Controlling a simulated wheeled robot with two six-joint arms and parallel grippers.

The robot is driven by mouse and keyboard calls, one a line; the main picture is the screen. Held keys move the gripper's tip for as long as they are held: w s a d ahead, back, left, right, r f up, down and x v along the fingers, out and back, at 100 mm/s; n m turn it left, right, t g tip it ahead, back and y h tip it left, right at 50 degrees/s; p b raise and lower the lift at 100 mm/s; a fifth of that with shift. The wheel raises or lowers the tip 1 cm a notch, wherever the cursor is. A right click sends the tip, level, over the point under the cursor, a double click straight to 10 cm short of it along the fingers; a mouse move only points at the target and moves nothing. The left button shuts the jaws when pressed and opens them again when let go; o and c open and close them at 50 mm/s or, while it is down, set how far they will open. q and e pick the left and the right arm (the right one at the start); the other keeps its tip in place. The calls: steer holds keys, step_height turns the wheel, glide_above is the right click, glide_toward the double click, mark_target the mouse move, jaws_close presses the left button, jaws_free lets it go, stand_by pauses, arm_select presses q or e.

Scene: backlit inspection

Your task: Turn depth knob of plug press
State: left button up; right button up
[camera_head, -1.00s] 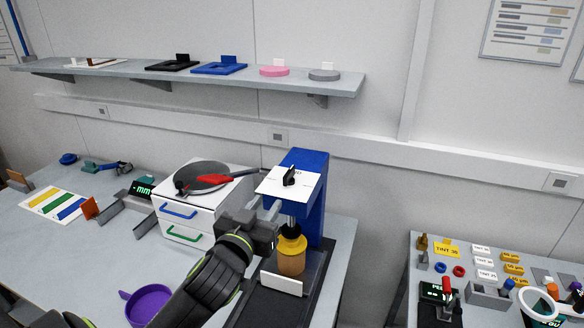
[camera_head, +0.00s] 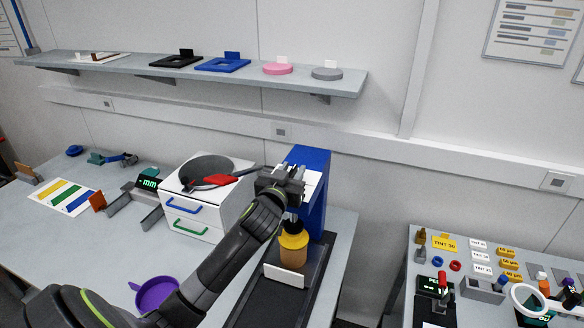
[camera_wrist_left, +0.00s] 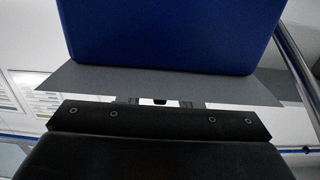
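The plug press (camera_head: 313,200) is a blue upright column with a white top plate (camera_head: 312,184) and a dark base. My left gripper (camera_head: 285,178) is over the front of the top plate and hides the depth knob in the head view. In the left wrist view, the blue column (camera_wrist_left: 172,35) fills the top, with the plate, grey there (camera_wrist_left: 95,84), below it. A small dark piece, perhaps the knob, shows between the finger tips, which look apart. Contact cannot be made out. My right gripper is not in view.
A white drawer box (camera_head: 200,205) with a round grey top and a red-headed tool stands left of the press. A purple pan (camera_head: 155,292) lies at the front. A wall shelf (camera_head: 130,70) runs behind. A second table (camera_head: 410,262) is at right.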

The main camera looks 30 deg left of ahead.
arm_select(q)
steer(key=shift+w, duration=0.15)
jaws_close()
stand_by(0.4)
steer(key=shift+f+n+g+y+b, duration=0.15)
steer(key=shift+n+g+y+b, duration=0.15)
steer(key=shift+n+y+b, duration=0.65)
steer(key=n+g+y+b, duration=0.4)
steer(key=g+b, duration=0.1)
steer(key=b, duration=0.1)
steer(key=n+g+y+b, duration=0.4)
steer(key=n+g+b, duration=0.1)
steer(key=g+b, duration=0.1)
steer(key=n+g+y+b, duration=0.4)
steer(key=g+b, duration=0.2)
steer(key=b, duration=0.1)
steer(key=shift+f+n+b, duration=0.1)
steer(key=shift+n+b, duration=0.15)
steer(key=shift+b, duration=0.1)
steer(key=shift+r+n+g+h+b, duration=0.1)
steer(key=shift+n+g+h+b, duration=0.05)
steer(key=shift+n+g+b, duration=0.8)
steer(key=shift+r+n+g+h+b, duration=0.1)
steer(key=shift+n+g+b, duration=0.4)
steer(key=shift+g, duration=0.75)
